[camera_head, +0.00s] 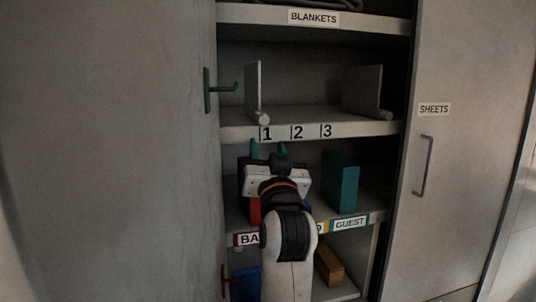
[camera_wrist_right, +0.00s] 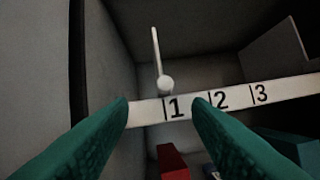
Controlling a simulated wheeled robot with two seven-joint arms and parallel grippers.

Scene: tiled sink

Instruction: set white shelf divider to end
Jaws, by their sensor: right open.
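A white shelf divider (camera_head: 254,90) stands upright on the middle shelf near its left end, by mark 1. Its round front knob (camera_head: 263,119) is at the shelf's front edge. In the right wrist view the divider (camera_wrist_right: 156,55) is seen nearly edge-on, with the knob (camera_wrist_right: 166,84) just above the numbered strip. A second pale divider (camera_head: 366,88) stands at the shelf's right end. My right gripper (camera_head: 268,149) is open, below and in front of the numbered strip. Its green fingers (camera_wrist_right: 160,108) spread either side of mark 1, empty. My left gripper is not in view.
The shelf edge carries marks 1, 2 and 3 (camera_head: 297,132). A green hook (camera_head: 220,88) juts from the cabinet's left side. Below, a teal block (camera_head: 341,182) and a red block (camera_wrist_right: 172,162) stand on the lower shelf. The middle shelf between the dividers is clear.

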